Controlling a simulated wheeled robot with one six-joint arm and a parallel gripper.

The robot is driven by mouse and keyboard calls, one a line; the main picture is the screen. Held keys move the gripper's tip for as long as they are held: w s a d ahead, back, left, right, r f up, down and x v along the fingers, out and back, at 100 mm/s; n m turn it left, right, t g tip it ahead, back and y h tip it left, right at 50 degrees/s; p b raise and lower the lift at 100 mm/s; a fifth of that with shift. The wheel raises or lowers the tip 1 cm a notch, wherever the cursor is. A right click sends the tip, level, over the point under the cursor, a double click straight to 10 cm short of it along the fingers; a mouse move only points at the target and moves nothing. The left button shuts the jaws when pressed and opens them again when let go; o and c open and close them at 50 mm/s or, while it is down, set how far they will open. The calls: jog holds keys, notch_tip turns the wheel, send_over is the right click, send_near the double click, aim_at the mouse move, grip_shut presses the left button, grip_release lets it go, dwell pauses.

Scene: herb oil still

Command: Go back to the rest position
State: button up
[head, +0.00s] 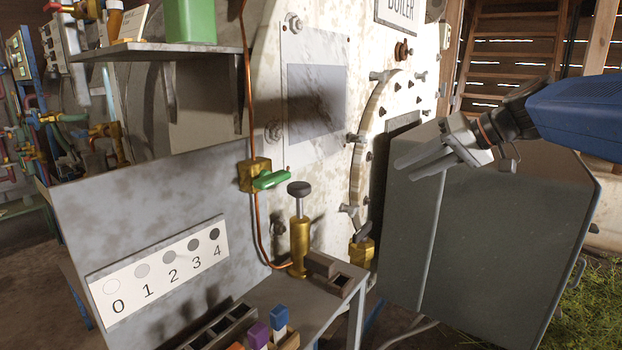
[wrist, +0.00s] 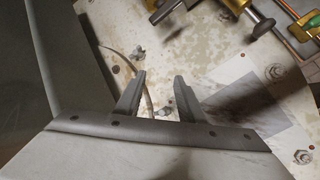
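My gripper (head: 418,166) is at the right in the head view, in front of the boiler's pale face and above a dark grey open door or panel (head: 510,240). Its two fingers point left. In the wrist view my gripper (wrist: 158,92) shows two dark fingers with a clear gap between them. Nothing is held between them. The boiler face (wrist: 210,60) lies behind the fingertips. No rest position is marked in either view.
A brass valve with a green handle (head: 271,180) and a brass pump with a dark knob (head: 299,235) stand left of the gripper. A shelf (head: 150,50) carries a green container (head: 190,20). A 0-to-4 colour scale (head: 160,272) is at lower left. Grass shows at lower right.

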jog(key=s+d+f+h, duration=0.2)
jog(key=s+f+h, duration=0.1)
jog(key=s+f, duration=0.5)
jog(key=s+d+f+m+g+h, duration=0.1)
jog(key=s+f+h, duration=0.1)
jog(key=s+f, duration=0.7)
jog(key=s+d+f+h, duration=0.2)
jog(key=s+f+h, duration=0.1)
jog(key=s+f, duration=0.6)
jog(key=shift+s+d+f+g+h, duration=0.25)
jog(key=shift+s+d+g+h, duration=0.05)
jog(key=shift+s, duration=0.75)
